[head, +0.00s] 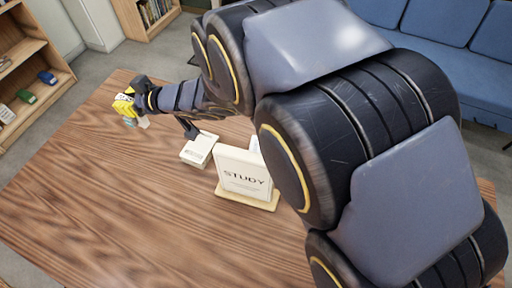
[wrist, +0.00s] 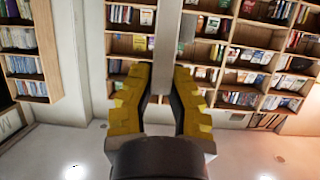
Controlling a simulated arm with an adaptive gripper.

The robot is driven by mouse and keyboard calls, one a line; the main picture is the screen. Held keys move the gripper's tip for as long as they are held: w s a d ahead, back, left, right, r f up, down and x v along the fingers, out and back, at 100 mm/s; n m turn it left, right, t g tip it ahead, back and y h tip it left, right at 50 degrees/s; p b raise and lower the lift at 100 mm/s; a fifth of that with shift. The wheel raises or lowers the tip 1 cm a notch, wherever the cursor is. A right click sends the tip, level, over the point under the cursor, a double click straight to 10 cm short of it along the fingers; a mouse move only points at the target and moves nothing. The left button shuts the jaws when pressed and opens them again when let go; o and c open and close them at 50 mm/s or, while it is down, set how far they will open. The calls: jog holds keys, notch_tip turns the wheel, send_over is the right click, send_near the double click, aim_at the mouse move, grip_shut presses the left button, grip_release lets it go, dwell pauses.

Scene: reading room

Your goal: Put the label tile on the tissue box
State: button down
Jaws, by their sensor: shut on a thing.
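My gripper (head: 124,106) is at the far left of the wooden table, its yellow fingers small in the head view. In the wrist view my gripper (wrist: 160,85) is shut on a thin pale grey piece, the label tile (wrist: 165,45), seen nearly edge-on between the yellow fingers. I cannot make out its face. A low white box with small print (head: 198,150) lies on the table, right of my gripper and apart from it. I cannot tell for sure whether it is the tissue box.
A white STUDY sign (head: 244,172) stands on a pale wooden base beside the white box. My arm crosses above the right part of the table and hides it. The table's (head: 110,210) left and front are clear. Bookshelves (wrist: 240,60) and a blue sofa (head: 440,35) stand beyond.

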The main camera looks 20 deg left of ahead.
jog(key=w+d+m+t, duration=0.2)
jog(key=w+d, duration=0.6)
jog(key=w, duration=0.1)
jog(key=m+t+h, duration=0.1)
jog(key=m+t, duration=0.1)
jog(key=t, duration=0.1)
send_over(260, 148)
notch_tip(260, 148, down, 10)
jog(key=shift+f, duration=5.6)
jog(key=shift+f, duration=0.15)
jog(key=c, duration=1.2)
grip_release()
jog(key=shift+o, duration=0.2)
jog(key=v, duration=1.2)
jog(key=shift+r, duration=0.25)
